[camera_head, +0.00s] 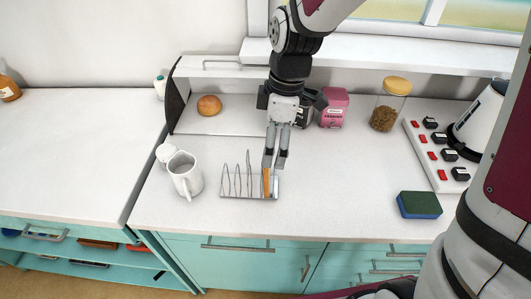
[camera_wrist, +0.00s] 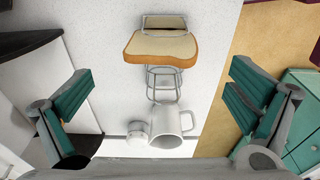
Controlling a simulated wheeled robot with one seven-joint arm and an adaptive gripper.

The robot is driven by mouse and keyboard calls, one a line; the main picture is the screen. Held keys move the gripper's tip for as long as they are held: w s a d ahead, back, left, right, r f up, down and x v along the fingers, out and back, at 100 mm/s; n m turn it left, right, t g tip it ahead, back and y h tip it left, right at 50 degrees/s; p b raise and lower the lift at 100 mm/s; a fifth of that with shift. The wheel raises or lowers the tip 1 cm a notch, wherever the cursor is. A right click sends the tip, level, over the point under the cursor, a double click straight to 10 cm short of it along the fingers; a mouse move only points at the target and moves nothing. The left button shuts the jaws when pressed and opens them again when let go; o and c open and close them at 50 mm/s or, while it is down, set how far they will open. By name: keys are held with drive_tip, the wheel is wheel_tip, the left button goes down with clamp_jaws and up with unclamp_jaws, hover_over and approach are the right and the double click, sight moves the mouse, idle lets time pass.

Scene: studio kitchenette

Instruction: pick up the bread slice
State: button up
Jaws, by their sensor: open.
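The bread slice (camera_head: 266,182) stands upright at the right end of a wire toast rack (camera_head: 238,193) on the white counter. In the wrist view, the bread slice (camera_wrist: 160,47) shows its pale top and brown crust, with the rack (camera_wrist: 163,85) behind it. My gripper (camera_head: 275,165) points down just above the slice, its fingers apart. In the wrist view, my gripper (camera_wrist: 160,80) has its teal-padded fingers wide at the left and right, with nothing held. The fingers partly hide the slice in the head view; I cannot tell whether they touch it.
A white mug (camera_head: 186,176) and a small white object (camera_head: 165,153) stand left of the rack. A sponge (camera_head: 419,205) lies to the right. Behind are a bun (camera_head: 209,105), a pink package (camera_head: 334,108) and a jar (camera_head: 388,105). The counter between rack and sponge is clear.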

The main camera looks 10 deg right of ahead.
sight(267, 175)
drive_tip(key=f, duration=0.6)
drive_tip(key=shift+a+f, duration=0.25)
drive_tip(key=shift+a, duration=0.1)
drive_tip(key=shift+s+a+f, duration=0.1)
drive_tip(key=shift+a+f, duration=0.1)
drive_tip(key=shift+f, duration=1.15)
drive_tip(key=shift+a+f, duration=0.2)
drive_tip(key=shift+f, duration=1.15)
drive_tip(key=c, duration=0.8)
drive_tip(key=shift+c, duration=0.2)
